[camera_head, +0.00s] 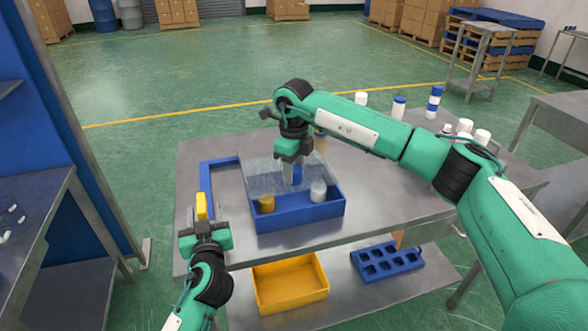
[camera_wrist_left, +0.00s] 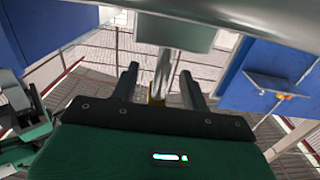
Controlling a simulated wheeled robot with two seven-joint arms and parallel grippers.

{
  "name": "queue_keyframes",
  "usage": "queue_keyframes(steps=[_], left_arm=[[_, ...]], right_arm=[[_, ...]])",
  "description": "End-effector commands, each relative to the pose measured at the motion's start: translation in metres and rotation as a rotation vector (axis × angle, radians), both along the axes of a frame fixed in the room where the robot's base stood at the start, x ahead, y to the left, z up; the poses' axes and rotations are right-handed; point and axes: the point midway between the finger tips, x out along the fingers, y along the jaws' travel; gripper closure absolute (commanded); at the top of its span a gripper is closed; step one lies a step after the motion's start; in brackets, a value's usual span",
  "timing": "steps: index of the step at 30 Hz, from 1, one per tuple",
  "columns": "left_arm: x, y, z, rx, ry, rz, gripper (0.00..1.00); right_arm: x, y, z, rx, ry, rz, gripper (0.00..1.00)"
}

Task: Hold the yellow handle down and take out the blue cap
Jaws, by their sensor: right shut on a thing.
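The yellow handle (camera_head: 201,206) stands upright at the left of the steel table, beside the blue frame. My left gripper (camera_head: 203,226) is at the handle, its fingers apart. In the left wrist view, the left gripper (camera_wrist_left: 160,88) has a metal rod (camera_wrist_left: 162,68) with a bit of yellow at its base between the spread fingers. I cannot tell whether they touch. My right gripper (camera_head: 289,168) points down over the blue box (camera_head: 298,218) at its clear cover. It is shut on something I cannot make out.
A yellow piece (camera_head: 266,204) and a whitish container (camera_head: 318,190) are in the blue box. A yellow bin (camera_head: 290,283) and a blue holed rack (camera_head: 387,261) sit on the lower shelf. White and blue bottles (camera_head: 434,102) stand at the table's back right. The table's front right is clear.

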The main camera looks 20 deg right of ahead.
Motion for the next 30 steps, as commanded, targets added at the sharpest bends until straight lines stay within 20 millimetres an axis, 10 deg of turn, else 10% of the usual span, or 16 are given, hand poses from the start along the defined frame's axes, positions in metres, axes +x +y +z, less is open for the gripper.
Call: queue_keyframes(steps=[11, 30], left_arm=[[-0.006, 0.0, 0.002, -0.002, -0.004, 0.0, 0.55], [-0.103, 0.0, 0.002, -0.002, -0.002, 0.0, 0.55]], right_arm=[[0.0, 0.0, 0.0, 0.0, 0.0, 0.0, 0.72], [0.0, 0.0, 0.0, 0.0, 0.0, 0.0, 0.72]])
